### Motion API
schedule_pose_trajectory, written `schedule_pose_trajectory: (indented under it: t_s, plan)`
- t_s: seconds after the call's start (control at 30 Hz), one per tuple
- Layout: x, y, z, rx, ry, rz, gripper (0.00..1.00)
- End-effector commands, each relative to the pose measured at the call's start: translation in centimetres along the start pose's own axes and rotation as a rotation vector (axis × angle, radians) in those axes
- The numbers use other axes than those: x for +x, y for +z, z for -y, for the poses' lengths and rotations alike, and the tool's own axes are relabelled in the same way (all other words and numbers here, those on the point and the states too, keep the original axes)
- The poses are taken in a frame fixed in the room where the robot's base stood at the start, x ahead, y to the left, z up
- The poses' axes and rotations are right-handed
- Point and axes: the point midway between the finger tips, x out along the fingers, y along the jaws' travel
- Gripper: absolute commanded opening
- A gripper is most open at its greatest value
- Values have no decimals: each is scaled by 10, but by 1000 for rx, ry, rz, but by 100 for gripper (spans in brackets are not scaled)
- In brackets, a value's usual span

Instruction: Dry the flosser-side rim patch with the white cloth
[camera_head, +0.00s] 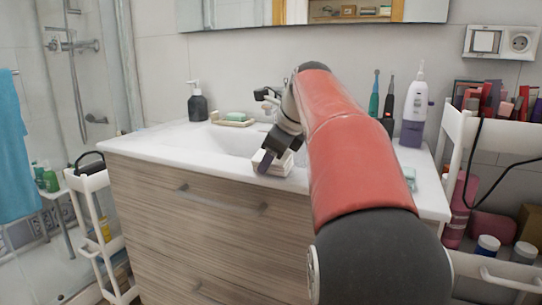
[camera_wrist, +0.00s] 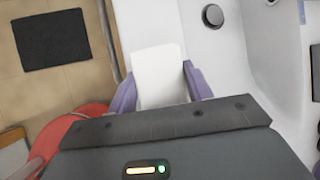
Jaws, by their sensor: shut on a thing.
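My gripper (camera_head: 270,158) is shut on the white cloth (camera_head: 283,165), a folded white block at the basin's front rim. In the wrist view the white cloth (camera_wrist: 158,68) sits between the purple fingers of my gripper (camera_wrist: 160,85). The cloth appears at or just above the rim; contact cannot be told. The white sink counter (camera_head: 160,143) spans the cabinet. The flosser (camera_head: 414,105), white with a purple-grey base, stands upright at the counter's back right. My arm hides much of the right side of the counter, and no wet patch can be made out.
A dark soap dispenser (camera_head: 197,103) and a soap dish with green soap (camera_head: 234,118) stand at the back left. Two electric toothbrushes (camera_head: 389,100) stand beside the flosser. A white cart (camera_head: 452,150) with cosmetics is at right. A small teal item (camera_head: 409,176) lies right of my arm.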

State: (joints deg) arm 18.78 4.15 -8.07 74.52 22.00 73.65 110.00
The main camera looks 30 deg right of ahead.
Motion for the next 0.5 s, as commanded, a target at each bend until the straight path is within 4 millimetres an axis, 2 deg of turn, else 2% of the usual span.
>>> schedule_pose_trajectory:
  t_s: [0.3,0.5]
  plan:
    - [-16,-27,1,4,0,-5,32]
    - [-21,-35,1,2,1,-3,32]
